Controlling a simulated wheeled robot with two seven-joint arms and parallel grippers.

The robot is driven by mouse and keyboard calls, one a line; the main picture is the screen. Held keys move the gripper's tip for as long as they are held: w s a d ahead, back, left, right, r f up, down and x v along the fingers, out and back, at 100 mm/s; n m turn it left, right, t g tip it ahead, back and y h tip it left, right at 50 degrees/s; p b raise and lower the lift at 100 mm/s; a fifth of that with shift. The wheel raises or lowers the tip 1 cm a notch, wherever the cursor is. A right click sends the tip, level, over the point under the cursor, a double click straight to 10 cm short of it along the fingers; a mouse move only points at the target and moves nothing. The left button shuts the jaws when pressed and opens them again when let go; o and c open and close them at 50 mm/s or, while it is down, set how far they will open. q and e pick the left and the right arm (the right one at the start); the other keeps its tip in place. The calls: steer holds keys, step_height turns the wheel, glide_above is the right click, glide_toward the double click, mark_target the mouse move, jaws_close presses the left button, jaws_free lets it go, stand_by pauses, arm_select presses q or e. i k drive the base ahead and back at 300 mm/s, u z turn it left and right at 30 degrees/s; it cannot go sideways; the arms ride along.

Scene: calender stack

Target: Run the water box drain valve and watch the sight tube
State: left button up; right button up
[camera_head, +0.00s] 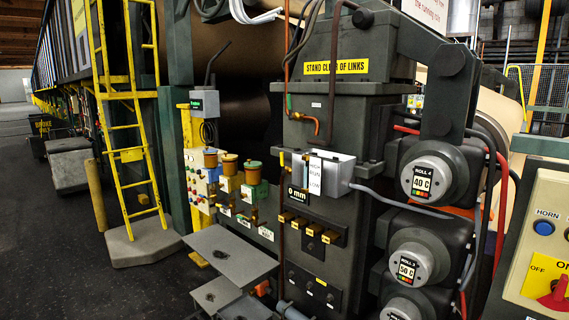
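A light grey metal box (338,174), which looks like the water box, is fixed to the front of the dark machine column. A white card (315,175) with stacked level words stands at its left side; the sight tube cannot be made out clearly beside it. A row of small yellow valves or fittings (313,230) sits on a dark panel below the box. I cannot tell which one is the drain valve. A display reading "0 mm" (298,195) is just left of and below the box. Neither of my grippers is in view.
Grey step plates (231,256) jut out low in front of the column. A yellow ladder (131,120) stands at left beside open dark floor (50,240). Roll housings (429,178) and hoses crowd the right. A control panel with a red switch (555,294) is at far right.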

mark_target(283, 172)
steer(key=u, duration=3.9)
steer(key=i, duration=0.1)
steer(key=z, duration=2.75)
steer(key=i, duration=2.05)
steer(key=z, duration=0.3)
